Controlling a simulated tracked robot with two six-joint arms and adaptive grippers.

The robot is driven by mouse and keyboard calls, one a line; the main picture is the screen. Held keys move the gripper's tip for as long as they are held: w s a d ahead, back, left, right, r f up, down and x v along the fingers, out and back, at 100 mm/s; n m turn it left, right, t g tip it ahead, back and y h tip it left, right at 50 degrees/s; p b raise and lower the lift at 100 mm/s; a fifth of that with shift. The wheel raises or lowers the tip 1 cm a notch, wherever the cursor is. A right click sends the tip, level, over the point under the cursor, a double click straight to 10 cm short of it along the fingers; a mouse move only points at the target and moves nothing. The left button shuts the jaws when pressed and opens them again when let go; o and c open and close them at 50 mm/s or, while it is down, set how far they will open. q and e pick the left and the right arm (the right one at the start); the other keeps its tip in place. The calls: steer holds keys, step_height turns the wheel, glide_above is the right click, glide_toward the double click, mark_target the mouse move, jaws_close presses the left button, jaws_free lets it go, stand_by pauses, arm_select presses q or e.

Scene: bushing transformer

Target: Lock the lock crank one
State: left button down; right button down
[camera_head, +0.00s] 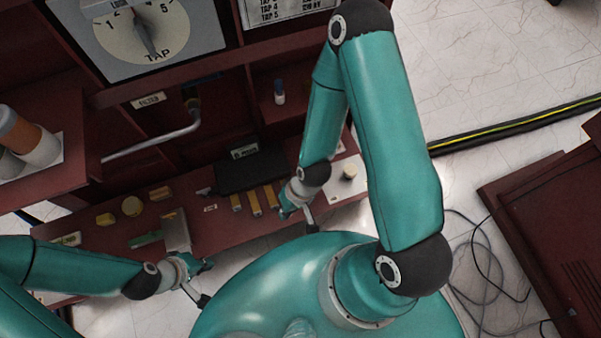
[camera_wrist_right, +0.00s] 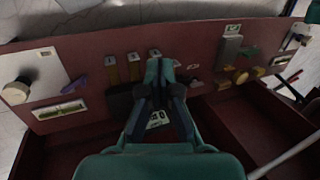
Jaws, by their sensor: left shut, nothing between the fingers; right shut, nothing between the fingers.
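A bent grey crank-like rod (camera_head: 155,140) reaches out at the left of the dark red cabinet; I cannot tell for sure whether it is the lock crank one. A grey rod (camera_wrist_right: 284,156) also shows at lower right in the right wrist view. A round dial (camera_head: 142,27) lettered LOCK, numbers and TAP is at the upper left. My right gripper (camera_head: 287,211) is shut and empty over the panel, right of the yellow strips; its fingers (camera_wrist_right: 160,72) show in the right wrist view. My left gripper (camera_head: 207,263) is shut and empty near the panel's front edge.
The red panel (camera_head: 225,228) carries yellow strips (camera_head: 255,202), a black box (camera_head: 250,171), yellow knobs (camera_head: 132,206) and a grey plate (camera_head: 175,232). A white and orange cylinder (camera_head: 30,140) stands at left. Floor (camera_head: 490,60) with cables lies to the right.

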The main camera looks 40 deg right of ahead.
steer(key=w+d+f+n+g+h+b, duration=0.1)
steer(key=w+d+f+n+g+b, duration=0.1)
steer(key=w+f+n+b, duration=0.65)
steer(key=w+d+f+n+h+b, duration=0.1)
steer(key=w+d+f+h+b, duration=0.3)
steer(key=w+d+b, duration=0.4)
steer(key=shift+w+d+g+h, duration=0.4)
steer(key=shift+w+d, duration=0.05)
steer(key=shift+w, duration=0.55)
steer(key=shift+f, duration=0.1)
